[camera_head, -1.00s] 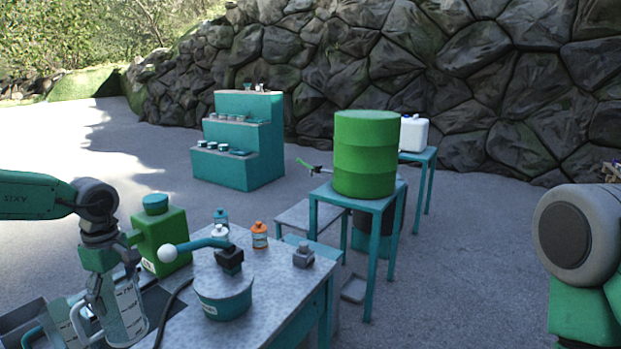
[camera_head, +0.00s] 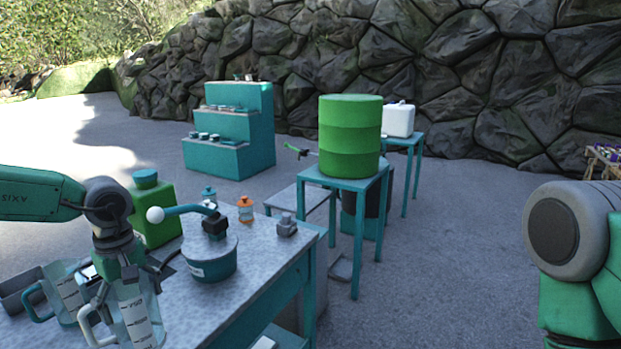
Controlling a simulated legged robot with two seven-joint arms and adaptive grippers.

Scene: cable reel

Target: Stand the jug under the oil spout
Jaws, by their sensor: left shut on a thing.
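My left gripper (camera_head: 122,272) is shut on a clear measuring jug (camera_head: 138,312) with printed marks and a pale handle, at the lower left. The gripper covers the jug's upper part. My right gripper is out of view; only part of my right arm shows at the right edge.
A second clear jug (camera_head: 62,290) is left of the held one. The near table (camera_head: 262,262) carries a teal pump pot (camera_head: 210,257), a green canister (camera_head: 155,218), an orange bottle (camera_head: 245,208) and a grey block (camera_head: 287,226). Open floor (camera_head: 440,250) lies right of the drum stand.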

